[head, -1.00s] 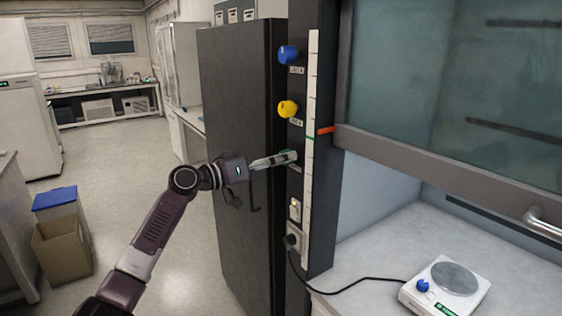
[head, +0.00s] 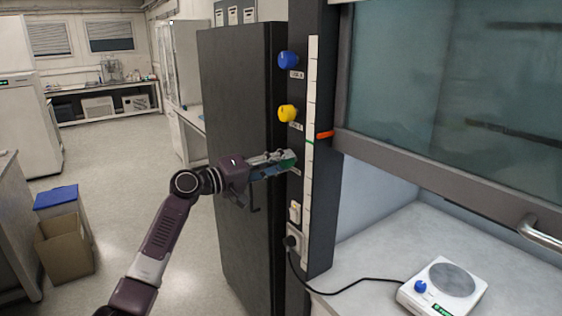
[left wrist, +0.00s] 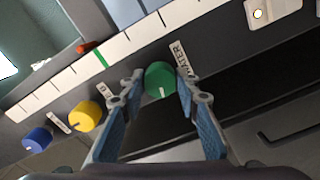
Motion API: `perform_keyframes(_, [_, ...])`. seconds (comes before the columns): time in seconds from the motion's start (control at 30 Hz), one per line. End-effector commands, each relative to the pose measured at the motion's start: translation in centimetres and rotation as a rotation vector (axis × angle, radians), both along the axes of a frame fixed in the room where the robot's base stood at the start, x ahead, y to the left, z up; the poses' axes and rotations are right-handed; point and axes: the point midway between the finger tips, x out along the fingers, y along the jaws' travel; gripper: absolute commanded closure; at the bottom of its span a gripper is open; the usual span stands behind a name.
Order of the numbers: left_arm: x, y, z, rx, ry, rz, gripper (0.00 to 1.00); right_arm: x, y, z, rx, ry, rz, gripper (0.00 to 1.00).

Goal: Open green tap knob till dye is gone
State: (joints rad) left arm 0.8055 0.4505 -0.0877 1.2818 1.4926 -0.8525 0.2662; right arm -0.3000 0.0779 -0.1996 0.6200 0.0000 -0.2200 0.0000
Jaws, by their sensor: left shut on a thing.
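The green tap knob (head: 288,160) sits on the dark fume hood post, below the yellow knob (head: 287,113) and the blue knob (head: 288,60). My left gripper (head: 282,162) reaches it from the left, rolled over, with its fingers on the knob. In the left wrist view the green knob (left wrist: 160,79) lies between the two fingertips of my left gripper (left wrist: 160,88), with a white mark on its face and a WATER label (left wrist: 180,59) beside it. No dye or liquid is visible. My right gripper is out of view.
A white scale strip (head: 311,130) runs along the post (head: 325,215), with a socket and plug (head: 293,241) below. A tall dark cabinet (head: 240,100) stands behind my arm.

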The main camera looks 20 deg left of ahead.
Motion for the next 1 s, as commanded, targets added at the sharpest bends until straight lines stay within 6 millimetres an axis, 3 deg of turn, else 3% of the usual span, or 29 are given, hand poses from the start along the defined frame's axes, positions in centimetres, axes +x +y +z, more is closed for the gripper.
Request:
perform_keyframes(0.5, [0.03,0.08,-0.01,-0.014,0.011,0.002,0.95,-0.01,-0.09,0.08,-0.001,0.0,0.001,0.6])
perform_keyframes(0.53, [0.02,0.08,0.0,-0.015,0.01,0.002,0.68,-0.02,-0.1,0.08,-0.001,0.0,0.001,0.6])
perform_keyframes(0.67, [0.03,0.07,0.0,-0.014,0.01,0.002,0.54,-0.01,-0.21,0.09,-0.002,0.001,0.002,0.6])
perform_keyframes(1.0, [-0.2,0.24,-0.02,-0.013,0.011,0.001,0.53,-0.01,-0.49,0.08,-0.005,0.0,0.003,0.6])
